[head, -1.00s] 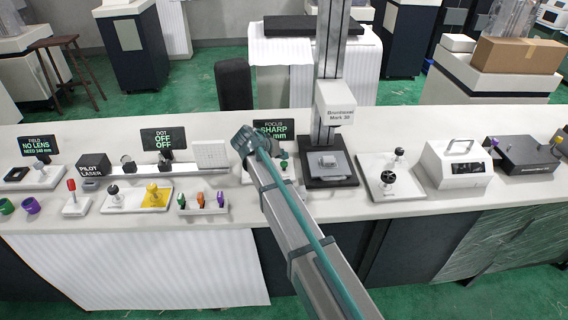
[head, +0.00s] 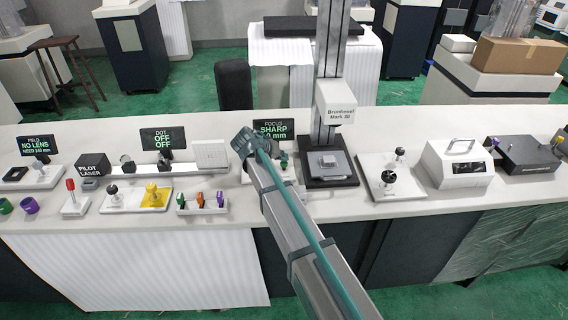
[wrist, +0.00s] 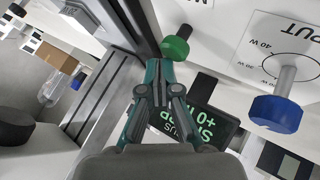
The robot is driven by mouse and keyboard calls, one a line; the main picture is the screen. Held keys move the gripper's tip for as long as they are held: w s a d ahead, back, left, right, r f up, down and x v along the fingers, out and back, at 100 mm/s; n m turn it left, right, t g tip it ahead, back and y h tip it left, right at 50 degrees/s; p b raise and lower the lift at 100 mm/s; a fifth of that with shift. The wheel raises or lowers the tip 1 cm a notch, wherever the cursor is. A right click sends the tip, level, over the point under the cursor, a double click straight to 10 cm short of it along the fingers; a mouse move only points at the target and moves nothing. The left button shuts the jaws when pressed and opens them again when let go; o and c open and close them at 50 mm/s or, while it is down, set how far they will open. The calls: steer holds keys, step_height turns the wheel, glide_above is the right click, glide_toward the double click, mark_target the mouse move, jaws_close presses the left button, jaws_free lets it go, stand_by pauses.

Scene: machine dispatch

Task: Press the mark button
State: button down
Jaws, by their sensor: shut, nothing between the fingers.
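In the wrist view a green round knob or button (wrist: 175,48) sits on a short stem just beyond my fingertips. Its panel lettering is cut off at the top edge, so I cannot tell whether it is the mark button. My gripper (wrist: 164,68) is shut and empty, its tip close to the green piece; contact is not clear. A blue knob (wrist: 276,113) on a panel with watt marks stands to the right. In the head view my wrist hides the fingertips.
The focus screen (head: 273,129) reads SHARP; it also shows in the wrist view (wrist: 195,122), behind my fingers. The column machine (head: 335,100) stands close right of my arm. A white box with a handle (head: 455,165) is farther right. A tray with small coloured pieces (head: 202,207) lies left.

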mark_target(283, 163)
steer(key=shift+f+b, duration=0.4)
steer(key=shift+f, duration=0.2)
stand_by(0.6)
steer(key=shift+r, duration=0.1)
steer(key=shift+r+p, duration=0.3)
steer(key=shift+r, duration=0.6)
steer(key=shift+r, duration=0.1)
steer(key=shift+r+p, duration=1)
steer(key=shift+r, duration=1.45)
